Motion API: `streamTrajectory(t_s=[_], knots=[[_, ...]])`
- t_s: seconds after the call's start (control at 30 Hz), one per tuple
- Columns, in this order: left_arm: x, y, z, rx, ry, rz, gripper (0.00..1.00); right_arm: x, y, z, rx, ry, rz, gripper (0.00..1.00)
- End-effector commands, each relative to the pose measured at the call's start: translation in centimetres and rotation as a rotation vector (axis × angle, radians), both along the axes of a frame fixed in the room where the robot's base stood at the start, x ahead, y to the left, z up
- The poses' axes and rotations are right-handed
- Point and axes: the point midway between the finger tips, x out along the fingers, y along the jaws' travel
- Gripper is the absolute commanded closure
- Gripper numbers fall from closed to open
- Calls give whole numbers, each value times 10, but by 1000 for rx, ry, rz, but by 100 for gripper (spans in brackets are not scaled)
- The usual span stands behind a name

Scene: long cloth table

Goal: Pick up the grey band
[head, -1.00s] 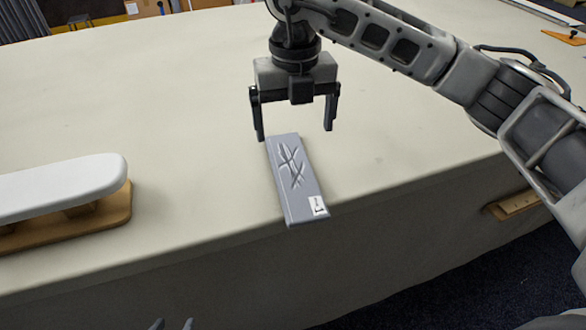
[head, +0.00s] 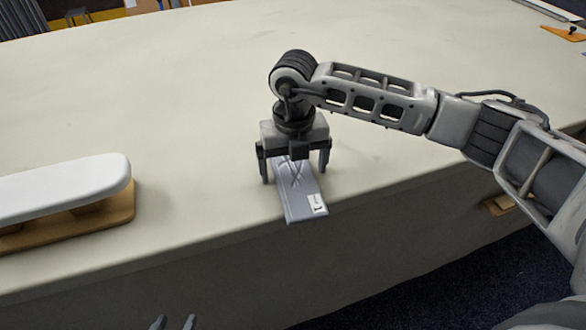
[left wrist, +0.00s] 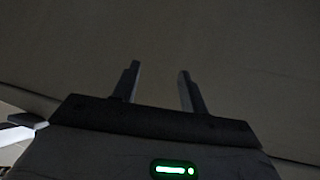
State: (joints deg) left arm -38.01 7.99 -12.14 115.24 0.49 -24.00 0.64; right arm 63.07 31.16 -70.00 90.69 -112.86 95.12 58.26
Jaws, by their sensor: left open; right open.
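The grey band (head: 301,207) is a flat grey strip with a leaf-like relief and a small white label at its near end. In the head view it lies on the cloth table, its near end at the front edge. My right gripper (head: 295,178) is open above its far half, one finger on each side of the band; the gripper hides the far end. I cannot tell whether the fingers touch the cloth. My left gripper (head: 174,323) shows only its fingertips at the bottom edge, apart and empty. Its fingers also show in the left wrist view (left wrist: 158,88), facing plain cloth.
A white padded board on a wooden base (head: 65,190) sits on the table at the left. The cloth table (head: 200,100) is clear behind and around the band. An orange-brown flat piece (head: 563,33) lies far right. A wooden piece (head: 500,205) juts at the front side.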

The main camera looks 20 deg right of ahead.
Motion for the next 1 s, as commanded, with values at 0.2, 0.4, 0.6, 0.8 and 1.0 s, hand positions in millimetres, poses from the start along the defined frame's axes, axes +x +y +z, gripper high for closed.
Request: streamTrajectory(t_s=[0.2, 0.4, 0.6, 0.8, 1.0], knots=[[1, 0, 1, 1, -3, 0, 56, 0, 0, 0, 0, 0, 0, 48], [4, 1, 4, 1, -11, -1, 56, 0, 0, 1, 0, 0, 1, 55], [6, 1, 4, 2, -18, -1, 56, 0, 0, 3, 0, -1, 1, 55], [7, 1, -1, 0, -20, -3, 56, 1, 0, 21, 2, -4, 1, 55], [8, -1, -2, -5, -25, -5, 56, -17, 18, 60, 3, -6, 8, 55]])
